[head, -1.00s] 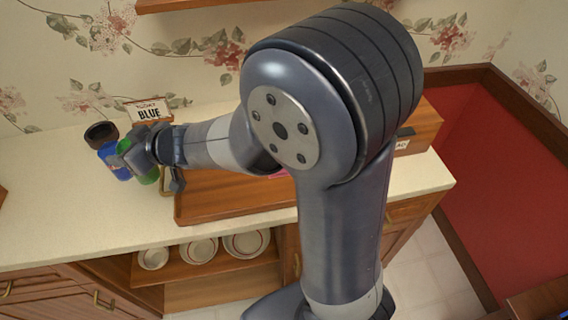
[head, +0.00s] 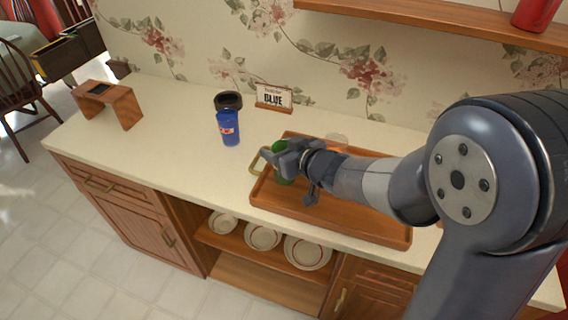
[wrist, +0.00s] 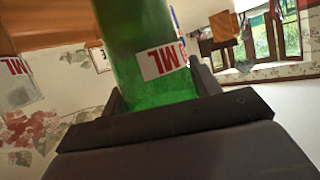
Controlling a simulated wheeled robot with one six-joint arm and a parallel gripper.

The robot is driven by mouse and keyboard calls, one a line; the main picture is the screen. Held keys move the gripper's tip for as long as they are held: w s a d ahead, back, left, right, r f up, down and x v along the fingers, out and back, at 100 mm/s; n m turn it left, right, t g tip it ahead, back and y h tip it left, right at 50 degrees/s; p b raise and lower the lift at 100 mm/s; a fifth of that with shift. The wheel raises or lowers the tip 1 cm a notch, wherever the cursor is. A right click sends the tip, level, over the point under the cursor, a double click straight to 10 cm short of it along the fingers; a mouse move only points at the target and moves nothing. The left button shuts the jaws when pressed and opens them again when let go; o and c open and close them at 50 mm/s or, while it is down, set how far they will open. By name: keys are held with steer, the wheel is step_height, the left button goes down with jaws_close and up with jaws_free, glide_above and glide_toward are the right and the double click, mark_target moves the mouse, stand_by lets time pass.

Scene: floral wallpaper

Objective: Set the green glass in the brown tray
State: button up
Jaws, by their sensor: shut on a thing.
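The green glass (wrist: 150,60) fills the middle of the wrist view, with a white label with red letters on it. My gripper (head: 282,158) is shut on it. In the head view only a small part of the green glass (head: 279,149) shows, as my gripper hides most of it. The brown tray (head: 330,223) lies on the cream counter and has a brass handle at its left end. The glass is over the tray's left end in the head view; I cannot tell whether it touches the tray.
A clear glass (head: 337,140) shows behind my gripper. A small wooden stand (head: 108,100) is at the far left. A shelf (head: 440,20) is above right.

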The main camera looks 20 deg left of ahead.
steer(key=shift+f+b, duration=0.45)
steer(key=shift+f, duration=1.35)
steer(key=shift+f, duration=0.2)
steer(key=o, duration=1.1)
steer(key=shift+r, duration=0.25)
steer(key=shift+p+v, duration=0.85)
steer(key=shift+v, duration=5.2)
steer(key=shift+w+a+f, duration=0.1)
steer(key=shift+f, duration=0.05)
